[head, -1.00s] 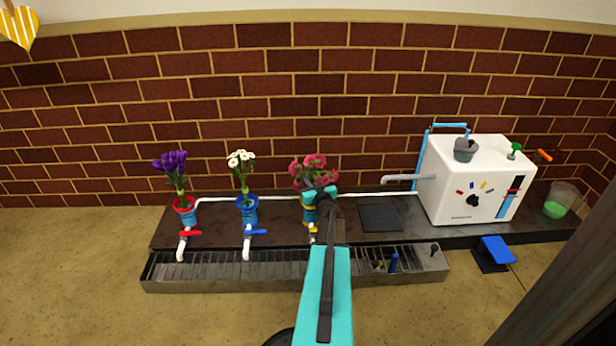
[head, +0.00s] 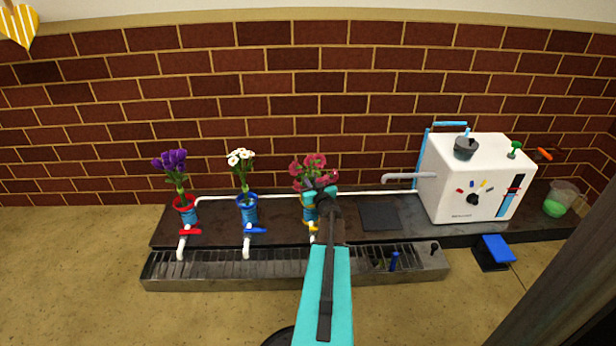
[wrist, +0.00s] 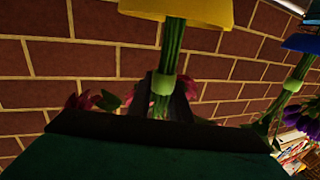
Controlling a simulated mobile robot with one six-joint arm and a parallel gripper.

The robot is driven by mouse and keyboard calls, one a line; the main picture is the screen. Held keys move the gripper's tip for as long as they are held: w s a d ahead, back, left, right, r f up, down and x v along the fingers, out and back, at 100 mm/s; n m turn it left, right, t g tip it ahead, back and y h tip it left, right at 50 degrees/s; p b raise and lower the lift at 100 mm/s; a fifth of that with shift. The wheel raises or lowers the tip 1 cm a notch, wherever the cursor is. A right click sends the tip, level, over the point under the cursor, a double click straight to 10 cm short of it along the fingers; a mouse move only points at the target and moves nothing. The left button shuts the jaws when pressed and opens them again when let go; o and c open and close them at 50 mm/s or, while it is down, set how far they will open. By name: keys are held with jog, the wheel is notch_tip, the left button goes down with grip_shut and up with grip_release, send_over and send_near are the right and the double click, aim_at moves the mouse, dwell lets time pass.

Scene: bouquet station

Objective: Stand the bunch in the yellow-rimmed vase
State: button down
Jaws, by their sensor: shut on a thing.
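The pink-red bunch (head: 310,165) stands upright at the yellow-rimmed vase (head: 308,212), third from left on the dark shelf. My gripper (head: 322,190) is in front of the bunch and hides part of the vase. The wrist view looks inverted: the yellow rim (wrist: 205,12) is at the top and the green stems (wrist: 173,50) run from it to a pale band (wrist: 164,84). My gripper (wrist: 160,100) is shut on the stems near that band. The stem ends seem to be within the rim, but how deep is hidden.
A red-rimmed vase with purple flowers (head: 175,165) and a blue vase (head: 247,212) with white flowers stand to the left. Taps and a grated trough (head: 210,268) lie in front. A white machine (head: 465,180) stands right. A dark pad (head: 380,216) lies bare between.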

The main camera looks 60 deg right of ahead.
jog(key=c, duration=1.6)
grip_release()
jog(key=shift+o, duration=0.2)
jog(key=p+v, duration=0.5)
jog(key=v, duration=0.8)
jog(key=shift+s+a, duration=0.25)
jog(key=shift+a, duration=0.1)
jog(key=shift+w+r, duration=0.1)
